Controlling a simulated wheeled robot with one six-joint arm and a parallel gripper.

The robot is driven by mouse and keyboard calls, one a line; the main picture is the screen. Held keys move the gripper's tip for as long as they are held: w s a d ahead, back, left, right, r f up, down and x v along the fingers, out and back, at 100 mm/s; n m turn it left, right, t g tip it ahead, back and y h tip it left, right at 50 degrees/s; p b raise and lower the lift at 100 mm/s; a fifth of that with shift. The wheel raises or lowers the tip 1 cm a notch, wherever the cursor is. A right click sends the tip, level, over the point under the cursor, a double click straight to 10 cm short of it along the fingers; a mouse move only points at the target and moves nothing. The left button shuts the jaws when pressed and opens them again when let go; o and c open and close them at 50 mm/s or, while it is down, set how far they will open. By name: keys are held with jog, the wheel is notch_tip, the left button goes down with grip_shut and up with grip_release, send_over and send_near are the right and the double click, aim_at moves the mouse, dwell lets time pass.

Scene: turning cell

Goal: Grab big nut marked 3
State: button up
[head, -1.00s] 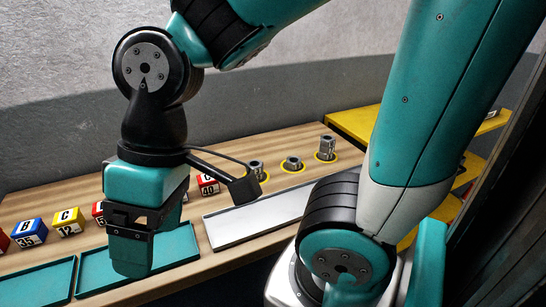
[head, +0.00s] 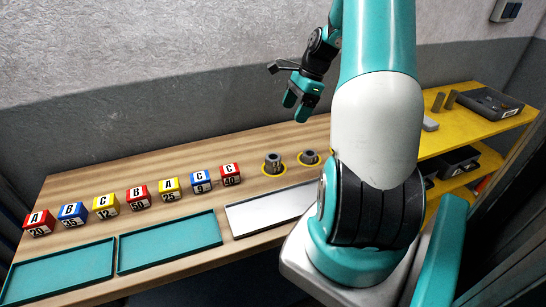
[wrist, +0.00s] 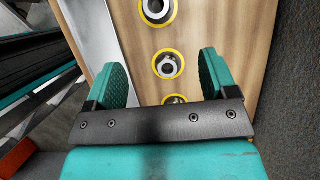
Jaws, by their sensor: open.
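Grey metal nuts stand in yellow rings on the wooden bench. In the head view one nut (head: 273,162) stands at the left and another nut (head: 308,157) right of it; my arm hides the spot further right. The wrist view shows one nut (wrist: 157,8) at the top, a middle nut (wrist: 168,65) between the finger lines, and a third (wrist: 175,100) partly hidden by my gripper body. No mark 3 is legible on any of them. My gripper (head: 301,100) is open and empty, above the nuts; it also shows in the wrist view (wrist: 162,75).
Lettered cubes (head: 138,197) stand in a row left of the nuts. Teal trays (head: 170,243) and a silver tray (head: 270,210) lie along the front edge. A yellow shelf (head: 460,125) with dark bins (head: 490,103) stands at the right, a grey wall behind.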

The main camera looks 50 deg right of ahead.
jog(key=p, duration=0.2)
send_over(273, 156)
jog(key=s+d, duration=0.1)
jog(key=d, duration=0.1)
notch_tip(273, 156, down, 10)
jog(key=shift+d+r, duration=0.1)
jog(key=shift+r, duration=0.1)
jog(key=shift+s+p+x, duration=0.1)
jog(key=shift+p+x, duration=0.55)
jog(key=shift+x, duration=0.65)
jog(key=shift+s+p+x, duration=0.15)
jog(key=shift+p+x, duration=0.5)
jog(key=shift+x, duration=0.65)
jog(key=c, duration=1.1)
jog(key=shift+r, duration=0.1)
